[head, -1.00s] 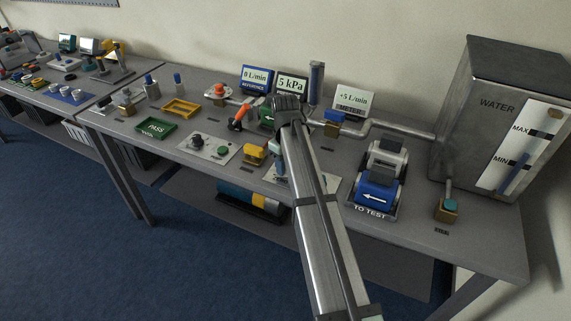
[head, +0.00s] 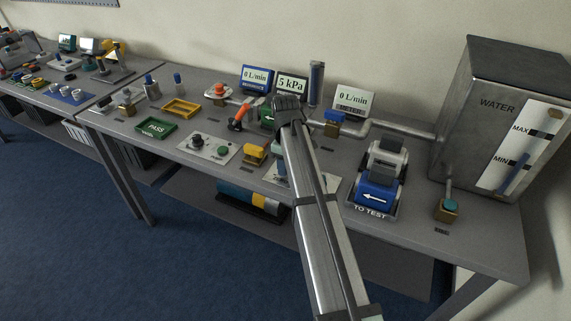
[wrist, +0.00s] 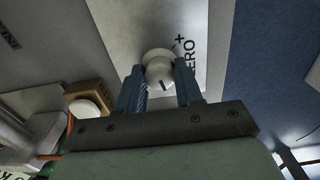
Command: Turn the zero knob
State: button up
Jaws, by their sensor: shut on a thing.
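The zero knob (wrist: 158,68) is a round white knob with a dark mark on its rim, in the wrist view. It sits on a pale panel (wrist: 125,25) printed with a plus sign and the letters "ERO". My gripper (wrist: 160,75) is shut on the knob, one blue finger on each side. In the head view my arm hides the knob and most of its panel (head: 272,178). The meter display (head: 353,100) at the back reads "0 L/min". The blue reference display (head: 257,79) also reads "0 L/min".
A middle display (head: 291,87) reads "5 kPa". Right of my arm stands the "TO TEST" tray (head: 368,213) with blue and grey meters. A yellow block (head: 255,152) and a panel with knobs (head: 208,148) lie to the left. A large water tank (head: 490,110) stands at the right.

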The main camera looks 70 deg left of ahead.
jog(key=o, duration=1)
jog(key=shift+o, duration=0.2)
jog(key=shift+r, duration=0.1)
notch_tip(320, 180, up, 14)
jog(key=shift+f, duration=0.2)
